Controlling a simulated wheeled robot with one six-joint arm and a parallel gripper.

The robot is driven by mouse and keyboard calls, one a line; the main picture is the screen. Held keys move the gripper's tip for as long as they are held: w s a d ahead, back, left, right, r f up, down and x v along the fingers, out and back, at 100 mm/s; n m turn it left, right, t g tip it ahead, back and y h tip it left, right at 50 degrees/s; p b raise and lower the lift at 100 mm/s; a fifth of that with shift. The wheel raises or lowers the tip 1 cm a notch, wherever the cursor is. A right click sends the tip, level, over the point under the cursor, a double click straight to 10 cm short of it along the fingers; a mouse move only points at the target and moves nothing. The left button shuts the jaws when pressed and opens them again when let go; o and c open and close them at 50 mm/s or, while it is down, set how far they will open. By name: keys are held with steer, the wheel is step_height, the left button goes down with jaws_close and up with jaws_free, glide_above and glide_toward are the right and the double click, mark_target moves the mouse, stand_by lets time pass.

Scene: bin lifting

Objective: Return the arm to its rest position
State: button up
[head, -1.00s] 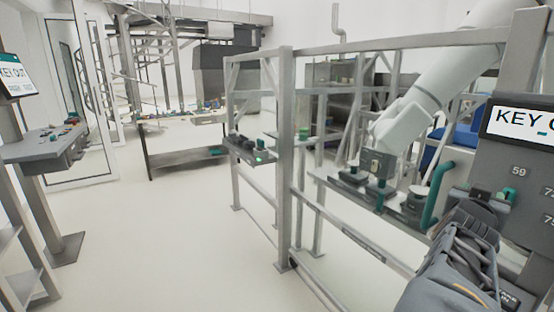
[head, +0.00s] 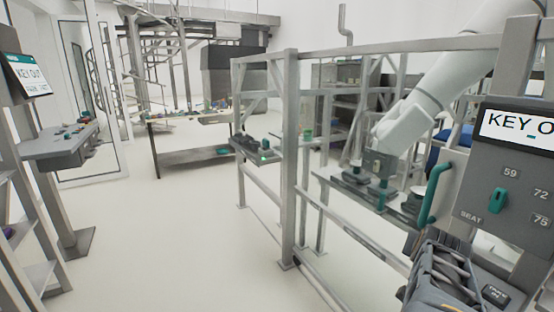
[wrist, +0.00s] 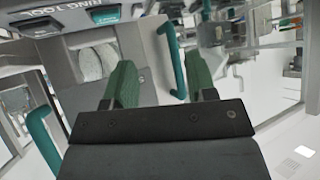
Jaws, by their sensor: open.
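My gripper (wrist: 160,72) shows in the wrist view with its two green fingers wide apart and nothing between them. Its dark body fills the bottom middle. In the head view, dark grey parts of my arm show at the bottom right, below the grey control panel (head: 475,190); I cannot make out the fingers there. A teal handle (wrist: 173,58) shows between the fingers in the wrist view, apparently beyond them. I cannot tell how far away it is.
A metal rail frame (head: 288,160) runs along the right. A console (head: 60,145) stands at the left, and a low table (head: 190,158) farther back. The floor between is clear.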

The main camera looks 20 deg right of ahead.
steer(key=w+a+n+g+y+p, duration=0.1)
steer(key=a+n+y+p, duration=0.3)
steer(key=a, duration=1.2)
steer(key=w+a+f+n+g+y+p, duration=0.1)
steer(key=a+n+y+p, duration=0.3)
steer(key=a, duration=1.2)
steer(key=w+n, duration=0.1)
steer(key=n, duration=0.3)
steer(key=shift+a+f+g+y, duration=0.3)
